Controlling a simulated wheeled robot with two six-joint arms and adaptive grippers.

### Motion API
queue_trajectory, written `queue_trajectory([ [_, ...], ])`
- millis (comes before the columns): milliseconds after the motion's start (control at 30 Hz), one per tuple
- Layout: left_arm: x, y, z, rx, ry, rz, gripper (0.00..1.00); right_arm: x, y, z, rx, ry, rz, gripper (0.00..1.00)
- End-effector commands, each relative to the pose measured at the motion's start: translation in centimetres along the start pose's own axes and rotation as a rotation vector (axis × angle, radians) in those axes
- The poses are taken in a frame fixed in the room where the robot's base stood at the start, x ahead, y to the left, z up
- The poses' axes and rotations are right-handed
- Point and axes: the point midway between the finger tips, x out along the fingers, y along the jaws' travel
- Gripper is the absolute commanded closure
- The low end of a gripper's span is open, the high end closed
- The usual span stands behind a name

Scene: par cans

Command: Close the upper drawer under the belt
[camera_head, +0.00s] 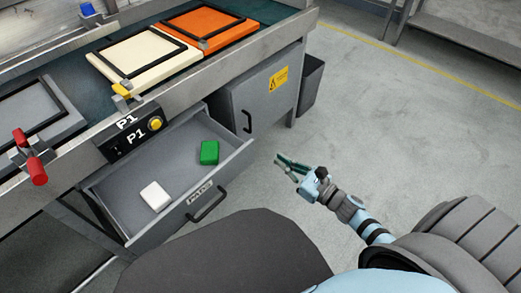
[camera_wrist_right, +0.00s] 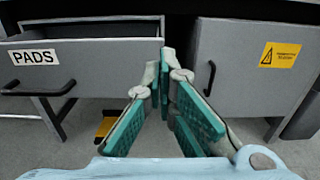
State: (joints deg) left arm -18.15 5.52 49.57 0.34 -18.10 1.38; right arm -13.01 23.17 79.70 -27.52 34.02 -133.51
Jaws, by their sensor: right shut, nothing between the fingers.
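The upper drawer (camera_head: 165,185) under the belt is pulled open, with a grey front, a black handle (camera_head: 207,205) and a PADS label. A green block (camera_head: 209,152) and a white block (camera_head: 155,196) lie inside it. My right gripper (camera_head: 281,160) is shut and empty, to the right of the drawer front and apart from it. In the right wrist view the shut fingers (camera_wrist_right: 165,85) point between the drawer front (camera_wrist_right: 90,65) on the left and a cabinet door on the right. My left gripper is not in view.
A grey cabinet (camera_head: 265,90) with a black handle and yellow warning label stands right of the drawer. The belt (camera_head: 75,75) above carries framed panels. A red clamp (camera_head: 35,165) and control box (camera_head: 135,135) sit at the belt's edge. The floor at right is clear.

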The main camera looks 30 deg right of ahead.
Motion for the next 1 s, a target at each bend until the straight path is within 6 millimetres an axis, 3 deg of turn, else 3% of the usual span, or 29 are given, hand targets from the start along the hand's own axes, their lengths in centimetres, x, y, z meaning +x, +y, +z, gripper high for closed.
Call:
queue_trajectory([
  [200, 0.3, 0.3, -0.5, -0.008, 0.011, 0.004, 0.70, 4.8, -0.1, -0.1, 0.004, -0.002, -0.003, 1.00],
  [400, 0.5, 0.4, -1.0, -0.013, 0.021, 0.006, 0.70, 7.9, -0.1, -0.1, 0.004, 0.000, -0.003, 1.00],
  [567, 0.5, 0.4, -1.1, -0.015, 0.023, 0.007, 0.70, 8.8, -0.1, -0.1, 0.005, 0.002, -0.002, 1.00],
  [1000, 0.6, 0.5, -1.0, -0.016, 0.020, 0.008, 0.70, 8.8, -0.2, -0.2, 0.005, 0.001, -0.007, 1.00],
])
